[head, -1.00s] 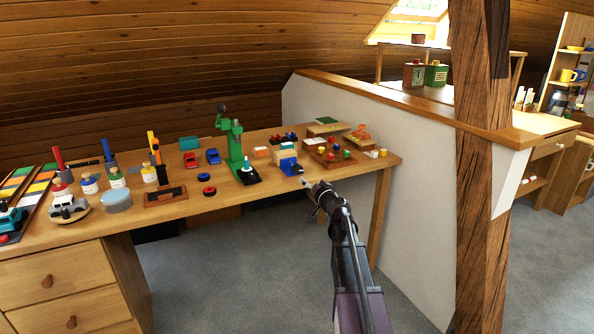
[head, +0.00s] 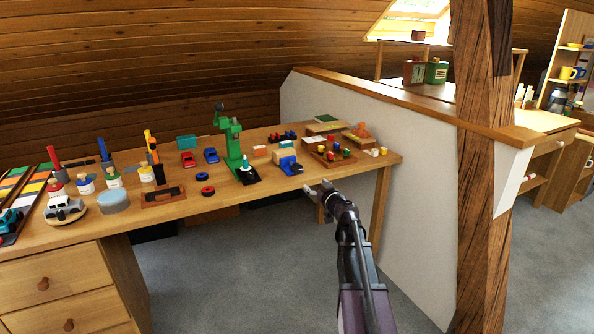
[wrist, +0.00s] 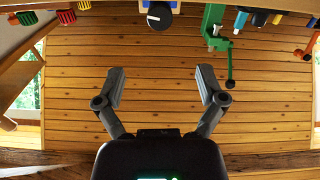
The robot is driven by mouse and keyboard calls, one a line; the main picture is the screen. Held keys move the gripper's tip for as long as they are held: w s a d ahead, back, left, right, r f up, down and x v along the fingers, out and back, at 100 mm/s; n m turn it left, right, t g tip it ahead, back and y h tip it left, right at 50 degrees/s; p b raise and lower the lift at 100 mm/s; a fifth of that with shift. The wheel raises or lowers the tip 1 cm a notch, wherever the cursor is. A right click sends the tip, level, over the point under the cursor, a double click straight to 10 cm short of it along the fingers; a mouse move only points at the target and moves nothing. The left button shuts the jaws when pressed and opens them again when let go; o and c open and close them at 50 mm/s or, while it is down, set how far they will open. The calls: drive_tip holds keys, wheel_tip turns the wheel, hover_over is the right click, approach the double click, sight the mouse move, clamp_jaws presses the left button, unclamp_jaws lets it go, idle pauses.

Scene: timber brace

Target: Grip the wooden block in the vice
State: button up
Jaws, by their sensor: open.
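The blue vice (head: 289,166) stands near the front edge of the bench, toward its right end. A pale wooden block (head: 285,153) shows at the vice, just behind its blue front part. I cannot tell whether the jaws touch the block. My gripper (head: 318,189) is in front of the bench edge, right of the vice and apart from it. In the wrist view my gripper (wrist: 160,88) is open with nothing between the fingers. A dark round knob with a white mark (wrist: 158,15), apparently on the vice, shows beyond the fingertips there.
A green drill press (head: 233,145) stands left of the vice. A wooden tray with coloured pegs (head: 332,154) lies to its right. Toy cars and paint bottles fill the bench (head: 225,193) further left. A timber post (head: 481,170) stands right of my arm.

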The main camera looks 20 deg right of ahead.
sight(299, 169)
drive_tip(key=shift+w, duration=0.15)
drive_tip(key=w, duration=1.3)
drive_tip(key=shift+w+a, duration=0.25)
drive_tip(key=c, duration=1.1)
